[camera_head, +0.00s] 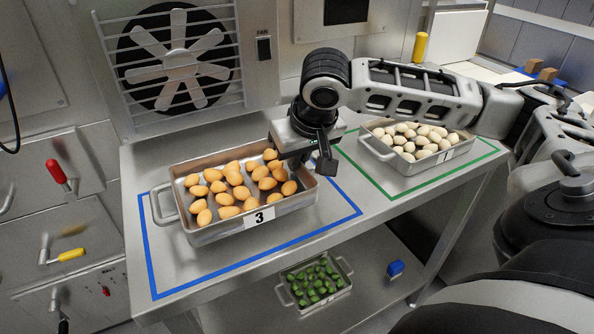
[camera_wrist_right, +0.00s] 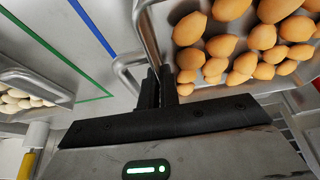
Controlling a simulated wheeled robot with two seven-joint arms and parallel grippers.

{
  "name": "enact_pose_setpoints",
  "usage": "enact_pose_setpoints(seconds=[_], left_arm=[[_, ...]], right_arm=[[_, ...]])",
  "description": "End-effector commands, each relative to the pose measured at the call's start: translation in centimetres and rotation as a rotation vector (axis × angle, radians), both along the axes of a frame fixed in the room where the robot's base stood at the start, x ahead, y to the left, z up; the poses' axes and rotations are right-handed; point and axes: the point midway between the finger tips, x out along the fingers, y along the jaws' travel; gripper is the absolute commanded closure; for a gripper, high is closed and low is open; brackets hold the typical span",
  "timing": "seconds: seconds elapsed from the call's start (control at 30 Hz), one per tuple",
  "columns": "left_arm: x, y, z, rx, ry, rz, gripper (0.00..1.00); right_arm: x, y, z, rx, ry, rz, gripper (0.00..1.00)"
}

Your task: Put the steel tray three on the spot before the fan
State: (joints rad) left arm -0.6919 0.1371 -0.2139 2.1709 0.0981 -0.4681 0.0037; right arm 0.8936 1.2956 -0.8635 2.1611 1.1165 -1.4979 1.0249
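Steel tray three (camera_head: 218,236), labelled "3" and filled with orange-tan pasta pieces, is on the steel table in front of the fan (camera_head: 178,62). It lies over the blue-outlined spot (camera_head: 148,262), with bare table between its front wall and the front blue line. I cannot tell whether it fully rests on the table. My right gripper (camera_head: 308,163) is at the tray's right end. In the right wrist view its fingers (camera_wrist_right: 160,88) are close together at the tray's end handle (camera_wrist_right: 121,68) and wall, seemingly shut on it. My left gripper is not in view.
A second tray (camera_head: 410,168) with pale pieces stands in a green outline (camera_head: 385,193) at the right. A tray (camera_head: 318,299) of green pieces and a blue object (camera_head: 395,269) are on the lower shelf. Levers (camera_head: 58,173) line the left wall.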

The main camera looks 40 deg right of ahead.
Motion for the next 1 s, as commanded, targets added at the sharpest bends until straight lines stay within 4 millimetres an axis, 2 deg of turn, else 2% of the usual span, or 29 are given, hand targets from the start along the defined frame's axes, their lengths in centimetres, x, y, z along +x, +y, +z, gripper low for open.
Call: enact_pose_setpoints(seconds=[0.03, 0.13, 0.53, 0.6, 0.63, 0.87, 1.0], left_arm=[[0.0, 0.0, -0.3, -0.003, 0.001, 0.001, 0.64], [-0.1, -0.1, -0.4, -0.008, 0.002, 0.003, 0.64], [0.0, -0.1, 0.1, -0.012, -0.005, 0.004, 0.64], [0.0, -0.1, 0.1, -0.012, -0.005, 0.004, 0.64], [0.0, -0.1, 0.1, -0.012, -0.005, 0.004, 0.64], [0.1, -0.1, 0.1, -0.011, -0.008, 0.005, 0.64], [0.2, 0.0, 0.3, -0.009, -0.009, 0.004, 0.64]], right_arm=[[0.0, 0.2, -1.0, 0.003, 0.001, 0.004, 1.00], [0.0, 0.2, -2.0, 0.004, -0.001, 0.004, 1.00], [0.0, 0.3, -2.5, 0.004, -0.002, 0.003, 1.00], [0.0, 0.2, -2.6, 0.003, 0.001, 0.003, 0.80], [0.0, 0.2, -2.6, 0.003, 0.001, 0.003, 0.75], [0.0, 0.2, -2.5, 0.002, 0.001, 0.003, 0.75], [-0.3, 0.3, -1.3, 0.003, -0.001, 0.003, 0.75]])
